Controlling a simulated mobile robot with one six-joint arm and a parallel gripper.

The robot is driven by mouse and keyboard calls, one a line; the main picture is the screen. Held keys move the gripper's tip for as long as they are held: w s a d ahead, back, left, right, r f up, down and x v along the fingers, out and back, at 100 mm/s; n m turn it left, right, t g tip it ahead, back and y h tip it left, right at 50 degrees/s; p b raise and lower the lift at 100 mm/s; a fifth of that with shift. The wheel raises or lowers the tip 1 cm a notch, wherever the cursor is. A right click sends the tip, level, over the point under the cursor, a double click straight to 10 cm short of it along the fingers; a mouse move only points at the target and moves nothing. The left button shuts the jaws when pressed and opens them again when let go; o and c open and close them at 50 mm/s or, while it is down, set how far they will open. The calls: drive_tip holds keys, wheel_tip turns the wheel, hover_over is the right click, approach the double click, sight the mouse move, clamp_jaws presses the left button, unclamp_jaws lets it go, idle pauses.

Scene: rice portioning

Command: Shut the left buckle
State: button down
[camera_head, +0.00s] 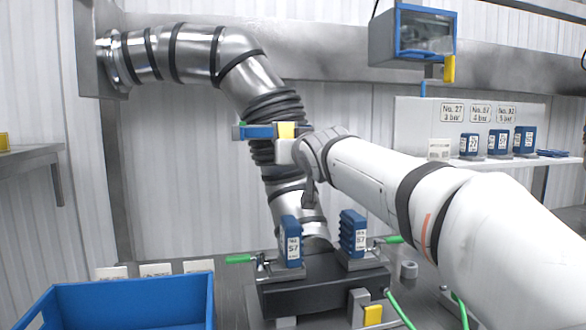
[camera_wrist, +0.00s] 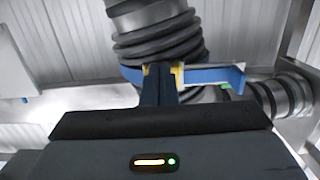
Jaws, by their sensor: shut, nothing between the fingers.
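Two green-handled latches that look like the buckles sit at the foot of the pipe in the head view. The left buckle (camera_head: 241,259) has its handle lying roughly level, pointing left. The right buckle (camera_head: 390,240) has its handle pointing right. My gripper (camera_wrist: 162,72) is shut and empty, its dark fingers together in front of the bellows (camera_wrist: 155,38). In the head view my gripper is well above the left buckle, beside the blue collar (camera_head: 258,132) with a yellow part (camera_head: 287,130). Whether the fingers touch the collar cannot be told. The wrist view does not show the foot buckles.
Blue numbered blocks (camera_head: 290,242) stand on the dark base (camera_head: 320,294) close to the buckles. A blue crate (camera_head: 130,298) is at the lower left. A shelf (camera_head: 505,162) with blue boxes is at the right. Green hoses run at the lower right.

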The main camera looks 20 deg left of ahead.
drive_tip(key=shift+w+a+f+b, duration=0.15)
drive_tip(key=shift+a+f+b, duration=0.2)
drive_tip(key=shift+b, duration=0.4)
drive_tip(key=shift+d, duration=0.1)
drive_tip(key=f+b+v, duration=0.1)
drive_tip(key=v, duration=1.3)
drive_tip(key=s+d+f+m+g+h+p, duration=0.1)
drive_tip(key=d+f+m+g+h+p, duration=0.2)
drive_tip(key=d+p, duration=0.4)
drive_tip(key=s+d+f+g+h+p, duration=0.1)
drive_tip(key=d+f+g+h+p, duration=0.15)
drive_tip(key=d+f+p, duration=0.5)
drive_tip(key=s+d+f+m+g+h+p, duration=0.1)
drive_tip(key=s+d+f+g+p, duration=0.2)
drive_tip(key=s, duration=0.6)
drive_tip(key=s+d+f+m+g+h+p, duration=0.1)
drive_tip(key=s+d+f+g+p, duration=0.2)
drive_tip(key=s+d+p, duration=0.4)
drive_tip(key=s+d+f, duration=0.1)
drive_tip(key=s+d, duration=0.1)
drive_tip(key=shift+d+f+m+h, duration=0.25)
drive_tip(key=shift+d+m+h, duration=0.1)
drive_tip(key=shift+m, duration=0.05)
